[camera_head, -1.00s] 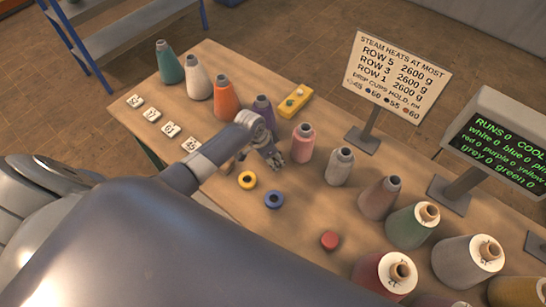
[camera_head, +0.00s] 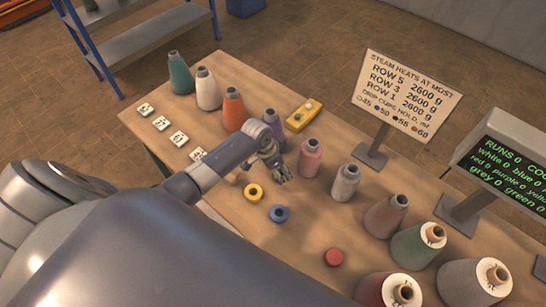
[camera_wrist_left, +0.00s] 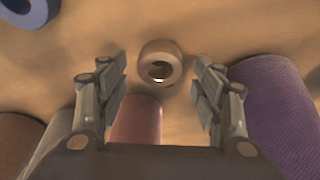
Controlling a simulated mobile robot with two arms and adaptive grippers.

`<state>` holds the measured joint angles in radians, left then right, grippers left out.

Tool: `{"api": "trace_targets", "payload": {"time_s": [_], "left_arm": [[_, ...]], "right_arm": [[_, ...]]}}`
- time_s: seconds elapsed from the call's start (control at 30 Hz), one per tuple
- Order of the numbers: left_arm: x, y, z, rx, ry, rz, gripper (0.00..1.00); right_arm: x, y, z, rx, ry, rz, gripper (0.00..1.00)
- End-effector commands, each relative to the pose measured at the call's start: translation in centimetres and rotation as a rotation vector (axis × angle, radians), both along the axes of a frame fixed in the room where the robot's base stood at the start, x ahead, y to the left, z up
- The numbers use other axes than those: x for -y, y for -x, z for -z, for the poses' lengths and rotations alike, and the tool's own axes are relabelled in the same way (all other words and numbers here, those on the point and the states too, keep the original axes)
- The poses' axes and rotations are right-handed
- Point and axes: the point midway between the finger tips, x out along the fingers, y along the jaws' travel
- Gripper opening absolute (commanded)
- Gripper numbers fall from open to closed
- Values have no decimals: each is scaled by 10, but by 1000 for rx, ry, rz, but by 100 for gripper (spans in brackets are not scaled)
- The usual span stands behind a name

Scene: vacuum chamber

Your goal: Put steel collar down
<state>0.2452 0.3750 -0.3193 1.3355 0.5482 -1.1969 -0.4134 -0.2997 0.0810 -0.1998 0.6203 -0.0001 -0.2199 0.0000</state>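My left gripper (camera_head: 277,172) is over the table between the purple cone (camera_head: 273,128) and the pink cone (camera_head: 310,158). In the left wrist view its two fingers (camera_wrist_left: 163,92) stand wide apart and touch nothing. A small brownish ring with a shiny inner edge (camera_wrist_left: 160,55) shows between and just beyond the fingertips, apart from both. It may be the steel collar; its colour does not settle this. My right gripper is in neither view.
Several yarn cones line the table. A sign (camera_head: 405,95), a screen (camera_head: 505,165) and a yellow box (camera_head: 303,114) stand behind.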

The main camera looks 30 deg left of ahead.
Motion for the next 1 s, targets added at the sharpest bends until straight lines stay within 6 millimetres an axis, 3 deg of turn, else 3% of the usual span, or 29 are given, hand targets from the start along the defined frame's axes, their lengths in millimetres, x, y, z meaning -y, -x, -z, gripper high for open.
{"api": "trace_targets", "payload": {"time_s": [0.6,1.0], "left_arm": [[-16,23,-91,4,0,1,60],[-17,26,-103,2,1,0,60]], "right_arm": [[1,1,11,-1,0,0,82],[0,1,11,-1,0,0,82]]}}
